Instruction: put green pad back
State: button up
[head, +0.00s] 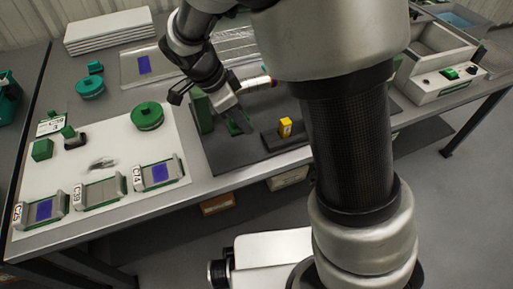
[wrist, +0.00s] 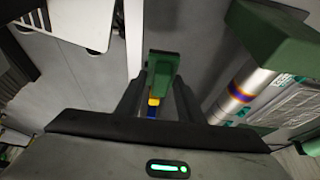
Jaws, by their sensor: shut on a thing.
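My gripper (head: 236,124) is over the dark mat (head: 222,152) on the bench, pointing down, shut on a green piece. In the wrist view the green piece (wrist: 163,66) sits between the fingertips of my gripper (wrist: 157,92), with a little yellow and blue just below it. I take it for the green pad; its full shape is hidden. Three tagged holders stand on the white board: C25 (head: 20,212) and C14 (head: 137,180) each show a blue face, while C39 (head: 100,193) looks plain grey.
A green upright block (head: 203,110) and a metal tube (head: 255,83) with a coloured band stand close to my gripper. A yellow block (head: 285,128) sits on a dark bar to the right.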

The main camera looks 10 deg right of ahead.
jog(key=shift+d+f, duration=0.1)
jog(key=shift+f, duration=0.1)
notch_tip(320, 180, down, 10)
jog(key=shift+r+b, duration=0.2)
jog(key=shift+b, duration=1.05)
jog(key=shift+f, duration=0.15)
jog(key=o, duration=1.1)
